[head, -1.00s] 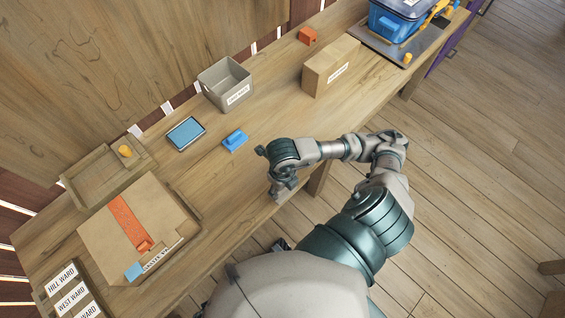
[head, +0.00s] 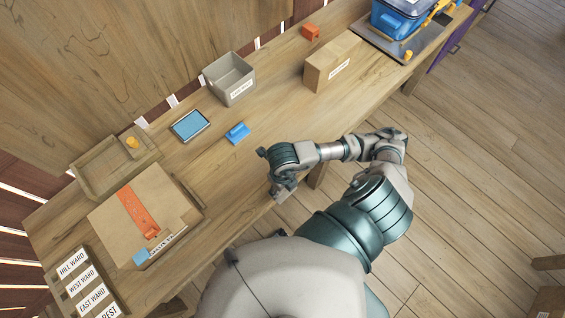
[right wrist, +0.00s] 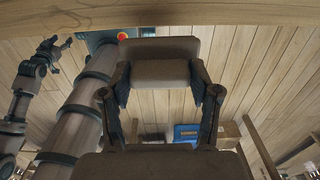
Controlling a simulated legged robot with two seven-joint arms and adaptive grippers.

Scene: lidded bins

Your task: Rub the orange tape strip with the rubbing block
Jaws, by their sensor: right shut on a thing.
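The orange tape strip (head: 136,210) lies along the top of a brown carton (head: 112,225) at the left of the head view. A small orange piece sits at its near end, beside a light blue tab. My right gripper (head: 283,189) is over the table's front edge, well to the right of the carton.
A blue handled block (head: 237,132), a blue pad (head: 189,125), a grey bin (head: 230,80) and a cardboard box (head: 328,66) stand along the table. A wooden tray (head: 95,185) is behind the carton, label cards (head: 82,280) in front. Bare table lies between gripper and carton.

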